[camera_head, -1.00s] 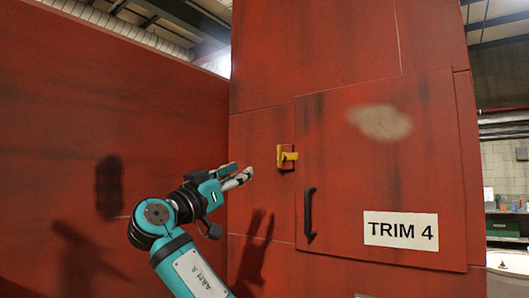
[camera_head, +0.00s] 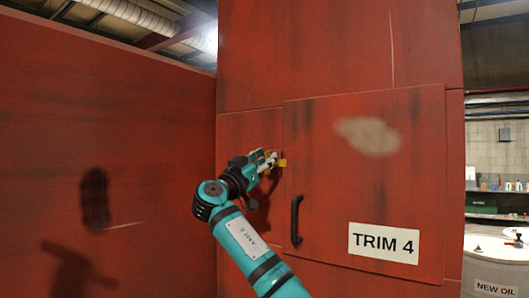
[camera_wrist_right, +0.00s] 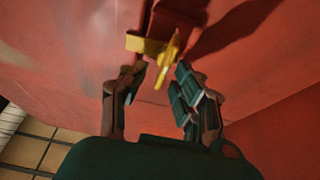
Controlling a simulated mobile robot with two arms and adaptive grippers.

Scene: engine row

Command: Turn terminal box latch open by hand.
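The yellow terminal box latch (camera_head: 282,163) sits at the left edge of the red door panel (camera_head: 330,200) marked TRIM 4. In the head view my right gripper (camera_head: 268,160) is at the latch and partly hides it. In the right wrist view the latch's yellow lever (camera_wrist_right: 168,62) stands out from its yellow plate (camera_wrist_right: 145,45) and lies between the two open fingertips of my right gripper (camera_wrist_right: 160,72). I cannot tell whether either finger touches the lever. My left gripper is not in view.
A black door handle (camera_head: 296,219) stands out below and right of the latch. A red wall (camera_head: 110,130) runs along the left. A white drum (camera_head: 490,260) labelled NEW OIL and shelves (camera_head: 495,200) are at the far right.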

